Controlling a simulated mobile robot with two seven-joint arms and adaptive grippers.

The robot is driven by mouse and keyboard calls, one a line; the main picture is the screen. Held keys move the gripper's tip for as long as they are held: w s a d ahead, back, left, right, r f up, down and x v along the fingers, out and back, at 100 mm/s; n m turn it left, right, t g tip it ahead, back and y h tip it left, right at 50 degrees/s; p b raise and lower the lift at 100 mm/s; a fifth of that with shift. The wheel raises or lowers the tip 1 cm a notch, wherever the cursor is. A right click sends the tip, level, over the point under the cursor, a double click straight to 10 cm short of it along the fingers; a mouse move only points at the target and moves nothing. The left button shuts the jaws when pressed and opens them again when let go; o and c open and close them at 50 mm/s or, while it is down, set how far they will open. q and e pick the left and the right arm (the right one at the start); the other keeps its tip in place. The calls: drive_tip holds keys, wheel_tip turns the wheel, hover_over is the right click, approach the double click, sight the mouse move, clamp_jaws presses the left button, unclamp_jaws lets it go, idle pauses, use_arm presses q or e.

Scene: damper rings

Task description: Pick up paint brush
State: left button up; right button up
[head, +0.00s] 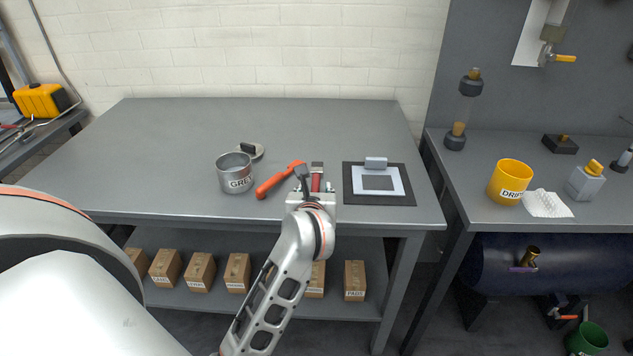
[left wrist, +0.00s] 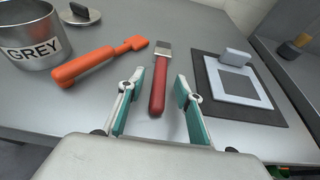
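The paint brush (head: 317,180) has a red handle and a grey head, and lies on the grey workbench with its head toward the back. It also shows in the left wrist view (left wrist: 158,86), where its handle lies between the fingers. My left gripper (head: 316,187) is over the front part of the bench at the brush. In the left wrist view my left gripper (left wrist: 160,85) is open, with a finger on each side of the handle and visible gaps. I cannot tell the height of the fingertips over the bench. My right gripper is not in view.
An orange tool (head: 278,181) lies just left of the brush. A tin marked GREY (head: 236,174) and a round lid (head: 256,152) are farther left. A dark mat (head: 410,199) with a pale frame (head: 357,181) is close on the right. The bench's back is clear.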

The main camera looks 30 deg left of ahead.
use_arm(q)
drive_tip(key=shift+w, duration=0.2)
drive_tip(key=c, duration=1)
drive_tip(key=shift+r, duration=0.1)
wheel_tip(320, 180, up, 9)
drive_tip(key=p, duration=0.2)
drive_tip(key=shift+r+p, duration=0.1)
drive_tip(key=shift+p, duration=0.2)
wheel_tip(320, 180, up, 11)
drive_tip(key=p, duration=0.2)
drive_tip(key=shift+f+p, duration=0.2)
drive_tip(key=shift+p, duration=0.1)
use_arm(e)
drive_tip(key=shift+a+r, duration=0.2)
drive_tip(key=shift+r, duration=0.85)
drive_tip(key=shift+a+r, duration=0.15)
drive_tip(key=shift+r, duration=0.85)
